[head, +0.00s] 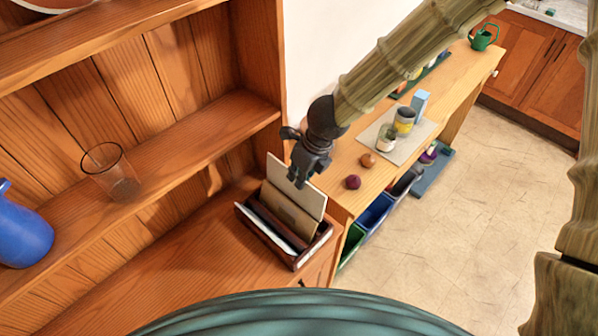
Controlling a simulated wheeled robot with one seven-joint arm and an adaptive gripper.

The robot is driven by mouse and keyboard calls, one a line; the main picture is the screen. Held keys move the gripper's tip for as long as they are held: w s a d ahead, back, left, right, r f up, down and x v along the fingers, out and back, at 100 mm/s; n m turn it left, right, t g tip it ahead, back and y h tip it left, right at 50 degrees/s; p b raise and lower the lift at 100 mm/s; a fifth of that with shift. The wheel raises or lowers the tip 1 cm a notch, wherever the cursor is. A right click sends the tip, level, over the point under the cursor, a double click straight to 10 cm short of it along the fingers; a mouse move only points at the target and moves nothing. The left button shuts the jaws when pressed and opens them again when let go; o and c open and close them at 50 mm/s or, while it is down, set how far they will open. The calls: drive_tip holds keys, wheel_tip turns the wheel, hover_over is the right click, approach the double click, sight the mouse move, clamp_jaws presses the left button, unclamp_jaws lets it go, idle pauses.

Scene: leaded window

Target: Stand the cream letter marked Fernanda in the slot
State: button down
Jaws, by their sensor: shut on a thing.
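My gripper (298,181) is above the dark wooden letter rack (315,247) in the head view. It is shut on the upper part of a cream letter (314,201). The letter is upright with a slight tilt, at the rack's back side, and its lower part is hidden behind a tan envelope (287,211). I cannot tell whether its bottom edge is inside a slot or just above it. No name is readable on it. A whitish letter (270,224) lies low in the rack's front part.
The rack stands on the wooden dresser top (200,275), near its right end. A clear glass (112,172) and a blue jug (22,232) stand to the left.

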sight(299, 195)
drive_tip(key=shift+s+f, duration=0.25)
drive_tip(key=shift+s, duration=0.1)
drive_tip(key=shift+f+b, duration=0.25)
drive_tip(key=shift+b, duration=0.1)
drive_tip(key=f+b, duration=0.1)
drive_tip(key=f, duration=0.2)
drive_tip(key=shift+w+b, duration=0.3)
drive_tip(key=shift+b, duration=0.1)
drive_tip(key=shift+f, duration=0.15)
wheel_tip(299, 195, down, 3)
drive_tip(key=shift+r+b, duration=0.15)
drive_tip(key=shift+b, duration=0.95)
drive_tip(key=shift+w+f+b, duration=0.1)
drive_tip(key=shift+f+b, duration=0.45)
drive_tip(key=shift+f, duration=0.25)
